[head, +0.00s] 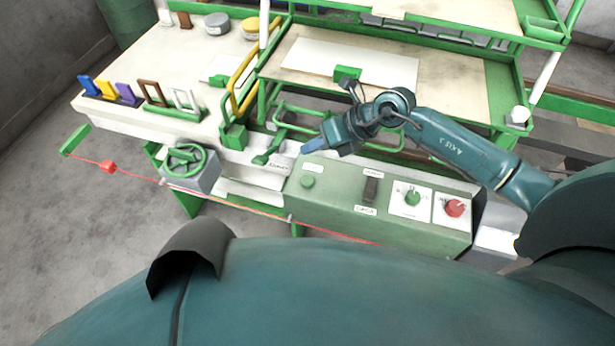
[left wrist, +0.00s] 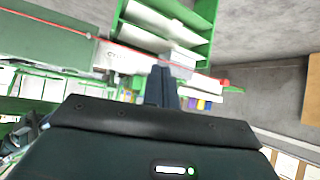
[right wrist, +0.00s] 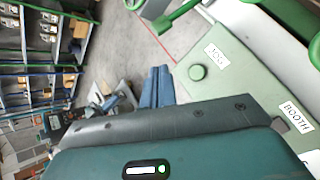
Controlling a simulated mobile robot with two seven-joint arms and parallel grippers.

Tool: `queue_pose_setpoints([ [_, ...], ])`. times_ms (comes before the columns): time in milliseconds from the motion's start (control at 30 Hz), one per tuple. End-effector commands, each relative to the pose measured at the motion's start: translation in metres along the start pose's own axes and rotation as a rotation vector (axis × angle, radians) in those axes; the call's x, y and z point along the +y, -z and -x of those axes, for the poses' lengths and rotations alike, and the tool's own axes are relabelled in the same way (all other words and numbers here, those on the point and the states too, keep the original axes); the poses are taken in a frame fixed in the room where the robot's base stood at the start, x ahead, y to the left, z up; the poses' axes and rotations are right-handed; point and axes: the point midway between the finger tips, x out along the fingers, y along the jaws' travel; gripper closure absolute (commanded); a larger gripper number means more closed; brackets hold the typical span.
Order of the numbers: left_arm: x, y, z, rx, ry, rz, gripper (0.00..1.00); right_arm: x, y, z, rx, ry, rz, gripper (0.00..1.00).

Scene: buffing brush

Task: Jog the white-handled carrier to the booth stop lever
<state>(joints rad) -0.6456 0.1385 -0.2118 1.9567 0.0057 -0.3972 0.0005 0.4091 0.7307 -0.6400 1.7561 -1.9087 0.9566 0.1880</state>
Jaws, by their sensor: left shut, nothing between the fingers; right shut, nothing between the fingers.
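In the head view the white-handled carrier (head: 183,99) stands on the bench, at the right end of a row of coloured handles. A green lever (head: 265,157) sits at the bench's front edge beside a label too small to read. A green button (head: 307,181) is on the control box; in the right wrist view the button (right wrist: 197,72) has a JOG label (right wrist: 216,54) beside it. My right gripper (head: 308,147) is shut and empty, above and behind the button, apart from it. My left gripper (left wrist: 161,70) is shut and empty, seen only in the left wrist view.
The green control box (head: 335,205) also bears a black switch (head: 370,188), a green knob (head: 412,198) and a red knob (head: 454,208). A green handwheel (head: 184,160) is to its left. A red cord with a red tag (head: 108,167) runs along the front. A yellow rail (head: 244,82) rises behind.

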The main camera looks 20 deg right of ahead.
Motion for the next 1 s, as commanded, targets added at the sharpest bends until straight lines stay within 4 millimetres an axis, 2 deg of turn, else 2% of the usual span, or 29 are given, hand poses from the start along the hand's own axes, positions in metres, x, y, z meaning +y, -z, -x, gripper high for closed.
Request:
queue_pose_setpoints([
  [367,0.0,-0.005,-0.002,-0.002,0.0,0.001,1.0,-0.002,0.003,-0.005,-0.001,-0.003,-0.001,1.0],
  [733,0.008,-0.015,-0.017,0.052,-0.024,0.002,1.0,-0.028,0.029,-0.041,-0.002,-0.004,-0.002,1.0],
  [1000,0.018,-0.009,-0.02,0.102,-0.057,-0.019,1.0,-0.041,0.042,-0.059,-0.003,-0.004,-0.002,1.0],
])
